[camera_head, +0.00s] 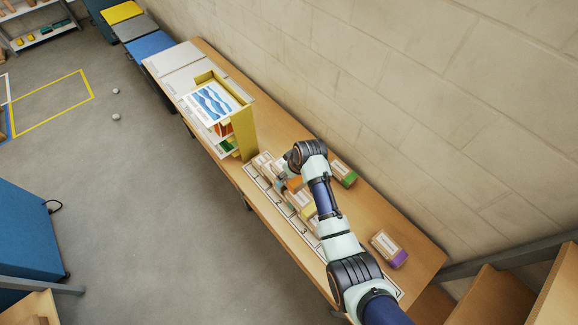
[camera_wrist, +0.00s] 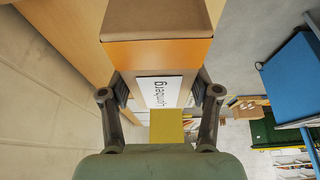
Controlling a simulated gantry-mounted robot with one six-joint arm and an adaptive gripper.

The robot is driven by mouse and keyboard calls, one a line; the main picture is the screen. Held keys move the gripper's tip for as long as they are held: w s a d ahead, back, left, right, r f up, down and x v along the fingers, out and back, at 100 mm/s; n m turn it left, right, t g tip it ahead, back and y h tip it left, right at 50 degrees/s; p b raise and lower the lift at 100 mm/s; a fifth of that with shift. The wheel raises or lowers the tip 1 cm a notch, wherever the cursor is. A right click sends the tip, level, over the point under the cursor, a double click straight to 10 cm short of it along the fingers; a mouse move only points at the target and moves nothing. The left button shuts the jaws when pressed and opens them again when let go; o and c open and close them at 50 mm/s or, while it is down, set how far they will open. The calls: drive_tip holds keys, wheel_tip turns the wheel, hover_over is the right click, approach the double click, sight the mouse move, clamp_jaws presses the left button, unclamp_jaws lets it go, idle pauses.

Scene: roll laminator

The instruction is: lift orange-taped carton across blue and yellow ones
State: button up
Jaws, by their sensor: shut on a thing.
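The orange-taped carton (camera_wrist: 155,52) fills the upper middle of the wrist view, with a brown top, an orange band and a white label. My gripper (camera_wrist: 162,88) is shut on it, one finger on each side of the label. In the head view the orange carton (camera_head: 294,184) is partly hidden by my wrist, among cartons along the table's front. A yellow-taped carton (camera_head: 309,211) shows beside my arm. A small bluish patch (camera_head: 281,183) beside the orange one may be the blue-taped carton; it is mostly hidden. I cannot tell how far the held carton is above the table.
A green-taped carton (camera_head: 344,173) and a purple-taped carton (camera_head: 389,250) stand towards the wall. A yellow stand with a wave picture (camera_head: 211,103) rises left of the row. A marked white strip (camera_head: 262,185) runs along the table's front edge.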

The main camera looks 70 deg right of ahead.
drive_tip(key=shift+a+f+b, duration=0.15)
drive_tip(key=shift+f+b, duration=0.1)
drive_tip(key=shift+b, duration=0.05)
wheel_tip(320, 180, down, 3)
drive_tip(key=b, duration=0.3)
drive_tip(key=shift+s+f, duration=0.1)
drive_tip(key=shift+f, duration=0.05)
drive_tip(key=shift+f+b, duration=0.2)
drive_tip(key=shift+b, duration=0.15)
drive_tip(key=shift+f, duration=0.25)
drive_tip(key=o, duration=1.3)
drive_tip(key=v, duration=1.2)
